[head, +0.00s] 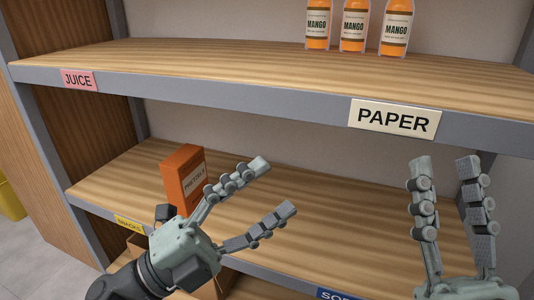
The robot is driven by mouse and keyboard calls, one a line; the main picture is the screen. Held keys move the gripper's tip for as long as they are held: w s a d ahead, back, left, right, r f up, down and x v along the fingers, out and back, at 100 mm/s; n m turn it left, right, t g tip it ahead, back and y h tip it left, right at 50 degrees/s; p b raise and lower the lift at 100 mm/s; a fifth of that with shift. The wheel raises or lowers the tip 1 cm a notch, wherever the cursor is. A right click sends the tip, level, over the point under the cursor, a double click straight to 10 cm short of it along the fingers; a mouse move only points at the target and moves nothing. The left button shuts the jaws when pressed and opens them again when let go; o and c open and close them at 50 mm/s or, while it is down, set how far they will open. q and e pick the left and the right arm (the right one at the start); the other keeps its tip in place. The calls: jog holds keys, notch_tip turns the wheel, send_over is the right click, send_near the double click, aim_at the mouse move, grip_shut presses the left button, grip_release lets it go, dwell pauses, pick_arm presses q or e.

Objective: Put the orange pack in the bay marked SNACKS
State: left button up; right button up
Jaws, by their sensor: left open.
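The orange pack (182,172) stands upright on the lower shelf, near its left end, above and to the right of the yellow SNACKS label (129,224). My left gripper (272,188) is open, its fingers pointing to the right. It is in front of and to the right of the pack and hides the pack's lower right part. Nothing is between its fingers, and whether it touches the pack I cannot tell. My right gripper (443,163) is open and empty, pointing up in front of the right part of the lower shelf.
The upper shelf's front edge (250,92) carries a pink JUICE label (79,80) and a cream PAPER label (395,119). Three mango bottles (353,25) stand on that shelf. A blue label (337,295) is cut off below. A brown box is partly hidden below the lower shelf.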

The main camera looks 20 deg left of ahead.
pick_arm(q)
notch_tip(320, 180, up, 6)
jog(key=n+t+y, duration=0.8)
jog(key=n+t, duration=0.2)
jog(key=n, duration=1.3)
jog(key=shift+s+d+r+n, duration=0.25)
jog(key=shift+s+d+n, duration=0.05)
